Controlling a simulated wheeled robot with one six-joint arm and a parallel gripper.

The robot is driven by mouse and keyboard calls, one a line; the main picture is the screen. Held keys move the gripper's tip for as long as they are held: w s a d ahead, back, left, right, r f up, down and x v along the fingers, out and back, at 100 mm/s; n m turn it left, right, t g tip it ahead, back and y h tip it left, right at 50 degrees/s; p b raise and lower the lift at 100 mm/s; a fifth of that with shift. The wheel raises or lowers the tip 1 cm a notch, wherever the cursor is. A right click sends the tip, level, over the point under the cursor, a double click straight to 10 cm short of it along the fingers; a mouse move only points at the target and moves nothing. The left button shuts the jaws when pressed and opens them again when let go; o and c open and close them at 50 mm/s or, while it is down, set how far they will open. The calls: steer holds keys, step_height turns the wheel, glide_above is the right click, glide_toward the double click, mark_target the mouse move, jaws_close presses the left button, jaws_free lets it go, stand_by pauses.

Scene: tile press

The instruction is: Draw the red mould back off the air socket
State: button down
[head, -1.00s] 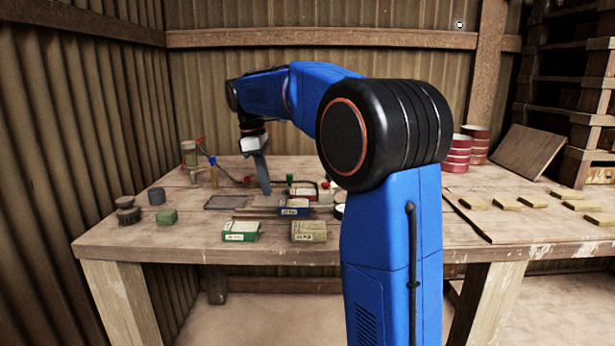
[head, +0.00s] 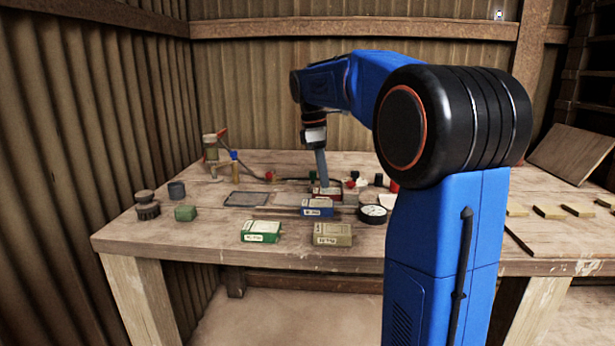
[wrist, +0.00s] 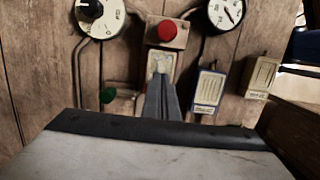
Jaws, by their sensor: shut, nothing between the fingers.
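The red mould (head: 334,194) lies on the table among several small fittings, just behind the blue mould (head: 317,208). My gripper (head: 324,186) is shut and empty, pointing down, with its tip at the left part of the red mould. In the wrist view my shut fingers (wrist: 163,88) overlap the pale-faced red mould (wrist: 161,60) and hide its lower part. A red knob (wrist: 167,32) is just above that mould. I cannot tell whether the fingers touch the mould. I cannot make out the air socket for certain, nor the mould's joint with it.
A green mould (head: 261,232) and a beige mould (head: 333,234) lie near the front edge. The blue-edged mould (wrist: 208,90) is right of my fingers, and a round dial (wrist: 226,13) is at upper right. A dark flat frame (head: 246,199) lies left of my gripper.

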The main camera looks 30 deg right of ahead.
steer(key=shift+s+d+f, duration=0.2)
steer(key=shift+s+d, duration=0.15)
steer(key=shift+d, duration=0.15)
steer(key=shift+s+d+f, duration=0.2)
steer(key=shift+s+d, duration=0.1)
steer(key=shift+d, duration=0.15)
steer(key=shift+f, duration=0.45)
steer(key=shift+f, duration=0.1)
steer(key=w+a, duration=0.2)
steer(key=a, duration=0.1)
steer(key=w+a, duration=0.1)
steer(key=a, duration=0.1)
steer(key=w+a, duration=0.2)
steer(key=a, duration=0.1)
steer(key=shift+w+a, duration=0.3)
